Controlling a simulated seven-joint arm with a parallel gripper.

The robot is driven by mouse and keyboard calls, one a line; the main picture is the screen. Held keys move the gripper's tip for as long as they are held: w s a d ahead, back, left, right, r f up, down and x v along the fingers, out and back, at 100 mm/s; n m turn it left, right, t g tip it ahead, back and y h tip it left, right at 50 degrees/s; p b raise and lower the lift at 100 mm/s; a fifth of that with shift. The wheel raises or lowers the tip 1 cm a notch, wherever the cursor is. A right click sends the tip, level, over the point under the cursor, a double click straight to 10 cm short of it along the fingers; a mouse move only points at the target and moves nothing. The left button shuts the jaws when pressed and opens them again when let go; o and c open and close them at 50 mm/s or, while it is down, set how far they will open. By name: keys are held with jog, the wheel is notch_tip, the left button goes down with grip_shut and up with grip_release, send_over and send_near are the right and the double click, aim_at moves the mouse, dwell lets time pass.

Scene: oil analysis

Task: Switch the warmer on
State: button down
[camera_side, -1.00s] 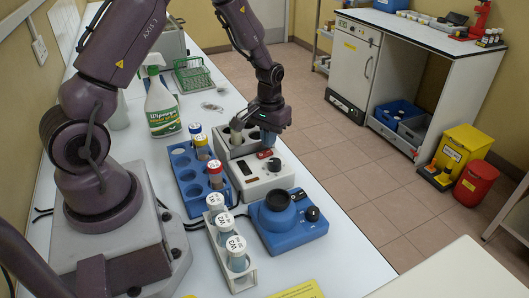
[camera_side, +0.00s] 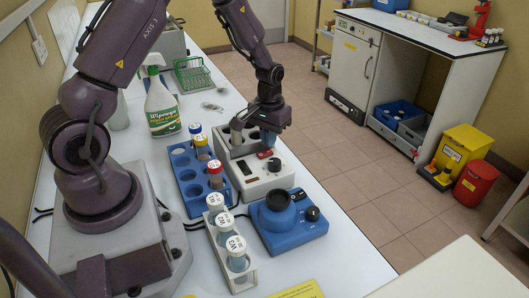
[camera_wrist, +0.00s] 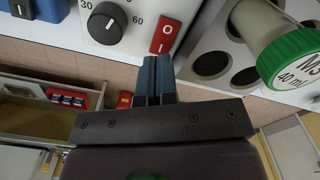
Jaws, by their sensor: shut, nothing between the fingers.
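The white warmer (camera_side: 262,178) stands on the bench with a dark dial (camera_side: 274,165) and a red rocker switch (camera_side: 265,154) on its panel. In the wrist view the red switch (camera_wrist: 167,35) shows its marks, right of the dial (camera_wrist: 107,23). I cannot tell which side of the switch is pressed. My gripper (camera_wrist: 155,62) is shut and empty, its blue fingertips just below the switch in that view. Contact is not clear. In the side view my gripper (camera_side: 268,140) is over the warmer, close behind the switch.
A green-capped bottle (camera_wrist: 295,58) sits in the warmer's block, close to my fingers. A blue tube rack (camera_side: 190,182) stands left of the warmer. A blue device (camera_side: 290,225) and a white bottle rack (camera_side: 245,282) stand in front. A spray bottle (camera_side: 161,108) stands behind.

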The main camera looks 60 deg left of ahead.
aim_at(269, 151)
jog(key=shift+f, duration=1.25)
dwell(0.7)
jog(key=shift+r, duration=3.5)
jog(key=s+d+r+m+t, duration=0.2)
jog(key=s+d+r, duration=0.4)
jog(key=s+r, duration=0.3)
jog(key=s+d+r+m+t, duration=0.3)
jog(key=s+d+r, duration=0.4)
jog(key=r, duration=0.5)
jog(key=shift+s+d+r+m+t, duration=0.2)
jog(key=shift+s+r+m+t, duration=0.25)
jog(key=shift+s, duration=0.4)
jog(key=shift+f, duration=0.1)
